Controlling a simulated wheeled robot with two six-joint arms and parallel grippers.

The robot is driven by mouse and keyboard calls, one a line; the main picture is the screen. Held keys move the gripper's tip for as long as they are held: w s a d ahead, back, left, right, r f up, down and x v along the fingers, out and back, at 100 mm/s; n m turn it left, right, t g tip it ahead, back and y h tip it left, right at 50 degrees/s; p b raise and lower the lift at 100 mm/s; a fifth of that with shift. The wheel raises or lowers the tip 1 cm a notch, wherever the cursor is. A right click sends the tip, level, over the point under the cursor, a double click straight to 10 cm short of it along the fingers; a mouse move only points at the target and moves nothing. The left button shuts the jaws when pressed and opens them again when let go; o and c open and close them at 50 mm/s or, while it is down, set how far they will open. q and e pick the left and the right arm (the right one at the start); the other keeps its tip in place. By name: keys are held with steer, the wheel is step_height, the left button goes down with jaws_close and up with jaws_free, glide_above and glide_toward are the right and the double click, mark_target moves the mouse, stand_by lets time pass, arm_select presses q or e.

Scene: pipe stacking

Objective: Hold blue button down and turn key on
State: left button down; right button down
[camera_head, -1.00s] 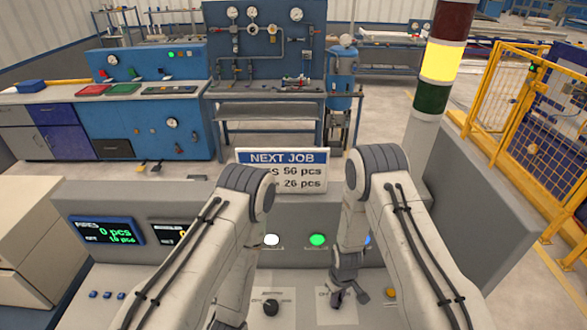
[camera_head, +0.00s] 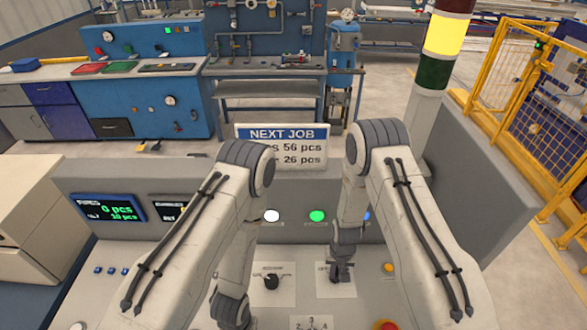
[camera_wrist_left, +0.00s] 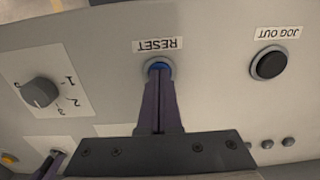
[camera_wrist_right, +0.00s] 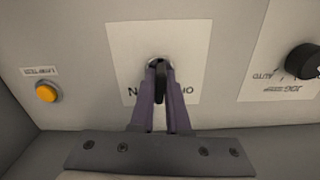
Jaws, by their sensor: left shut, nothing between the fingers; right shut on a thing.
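The blue RESET button (camera_wrist_left: 158,65) sits on the sloping grey panel in the left wrist view. My left gripper (camera_wrist_left: 159,76) is shut and empty, its tips against the button and covering part of it. How far the button is pressed cannot be told. In the head view my left arm hides the button. The dark key (camera_wrist_right: 160,87) stands in its switch on a white plate (camera_wrist_right: 185,60) in the right wrist view. My right gripper (camera_wrist_right: 158,80) is shut on the key, and its fingers hide part of the plate's lettering. It also shows over the plate in the head view (camera_head: 342,272).
A black rotary knob (camera_head: 272,281) lies left of the key plate. An orange lamp-test button (camera_wrist_right: 46,93) is beside the plate. A red button (camera_head: 387,325) is at the front edge, and a black JOG OUT button (camera_wrist_left: 269,65) stands beside RESET.

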mark_target(337, 271)
arm_select(q)
steer(key=shift+f, duration=0.25)
arm_select(e)
steer(key=shift+f, duration=0.15)
steer(key=shift+m, duration=1.7)
steer(key=m, duration=0.3)
steer(key=c, duration=0.7)
jaws_free()
steer(key=shift+r, duration=3.55)
